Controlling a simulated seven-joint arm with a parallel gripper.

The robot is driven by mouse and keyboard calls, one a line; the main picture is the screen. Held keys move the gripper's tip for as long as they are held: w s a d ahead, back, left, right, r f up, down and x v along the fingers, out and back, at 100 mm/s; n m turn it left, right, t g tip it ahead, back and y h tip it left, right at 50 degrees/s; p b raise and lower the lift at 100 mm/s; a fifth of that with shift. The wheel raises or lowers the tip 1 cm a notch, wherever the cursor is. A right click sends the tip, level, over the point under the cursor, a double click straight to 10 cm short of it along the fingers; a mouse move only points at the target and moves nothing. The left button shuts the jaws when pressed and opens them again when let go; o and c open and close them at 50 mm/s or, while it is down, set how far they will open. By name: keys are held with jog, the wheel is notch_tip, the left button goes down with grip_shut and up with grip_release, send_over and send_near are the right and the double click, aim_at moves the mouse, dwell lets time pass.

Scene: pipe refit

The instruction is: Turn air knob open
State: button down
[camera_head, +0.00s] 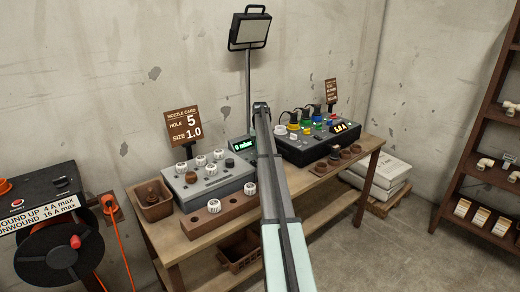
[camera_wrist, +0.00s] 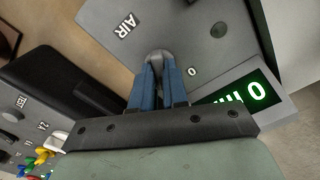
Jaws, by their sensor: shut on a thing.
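The air knob (camera_wrist: 158,58) is a grey round knob on a grey panel (camera_wrist: 205,28) lettered AIR, seen in the wrist view. My gripper (camera_wrist: 160,76) has its blue fingers shut on the knob, one on each side. The fingers cover part of the knob, so its pointer and exact turn cannot be told. A "0" mark stands on the panel right of the fingers. A green display (camera_wrist: 240,97) beside the panel reads 0; it also shows in the head view as "0 mbar" (camera_head: 243,145). In the head view my arm hides the knob.
A grey box with white knobs (camera_head: 210,180) and a wooden block (camera_head: 215,218) stand left of my arm on the workbench (camera_head: 330,180). A black control box (camera_head: 320,142) with coloured plugs stands right. A lamp (camera_head: 249,30) and nozzle card (camera_head: 183,123) rise behind.

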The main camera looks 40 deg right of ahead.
jog(key=m, duration=0.6)
jog(key=shift+m, duration=0.3)
jog(key=m, duration=0.5)
jog(key=shift+m, duration=0.4)
jog(key=c, duration=1.1)
grip_release()
jog(key=shift+c, duration=0.2)
notch_tip(320, 180, up, 14)
jog(key=shift+f, duration=0.1)
